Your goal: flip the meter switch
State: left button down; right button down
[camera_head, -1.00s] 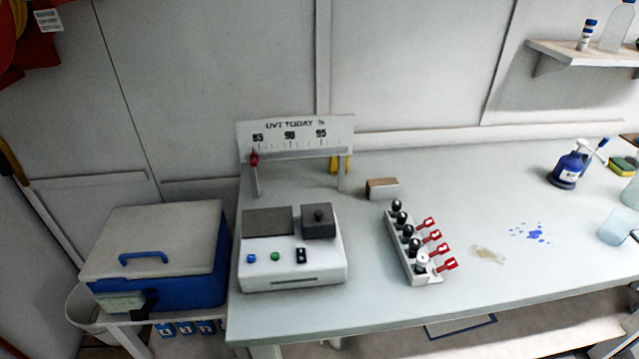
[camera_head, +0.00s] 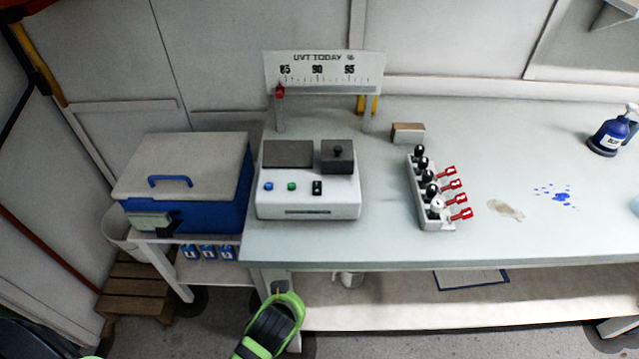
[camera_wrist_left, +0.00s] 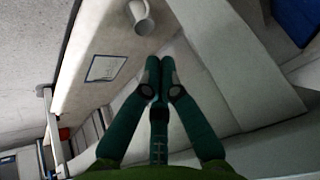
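The meter is a white box (camera_head: 308,208) on the left part of the table. Its sloped front has a small black rocker switch (camera_head: 317,188), right of a blue button (camera_head: 268,186) and a green button (camera_head: 291,186). A dark display and a black knobbed block sit above them. My left gripper (camera_head: 281,291) is in front of the table's front edge, below and left of the switch and apart from it. In the left wrist view its fingers (camera_wrist_left: 160,64) are together with nothing visible between them. My right gripper is not in view.
A rack of black-capped vials with red tags (camera_head: 432,205) stands right of the meter. A UVT scale board (camera_head: 322,72) rises behind it. A blue cooler (camera_head: 200,205) is at left. The shelf below holds a mug (camera_wrist_left: 140,17) and clipboard (camera_wrist_left: 105,68).

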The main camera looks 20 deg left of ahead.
aim_at(314, 191)
pick_arm(q)
jog(key=r, duration=0.4)
jog(key=r+n+t, duration=0.1)
jog(key=r, duration=0.4)
jog(key=r+n+t+y, duration=0.1)
jog(key=r, duration=0.4)
jog(key=shift+w+a, duration=0.3)
jog(key=shift+a, duration=0.05)
jog(key=w+d+r+n+t+y, duration=0.1)
jog(key=w+r+t, duration=0.2)
jog(key=r, duration=0.4)
jog(key=w+d+r+n+t+y, duration=0.1)
jog(key=w+d+r+t, duration=0.1)
jog(key=r, duration=0.5)
jog(key=shift+w+d+r+n+t, duration=0.3)
jog(key=shift+w+n+t, duration=0.15)
jog(key=shift+w, duration=0.8)
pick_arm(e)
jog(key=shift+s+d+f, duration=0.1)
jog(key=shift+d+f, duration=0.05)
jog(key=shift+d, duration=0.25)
pick_arm(q)
jog(key=shift+w+f, duration=0.1)
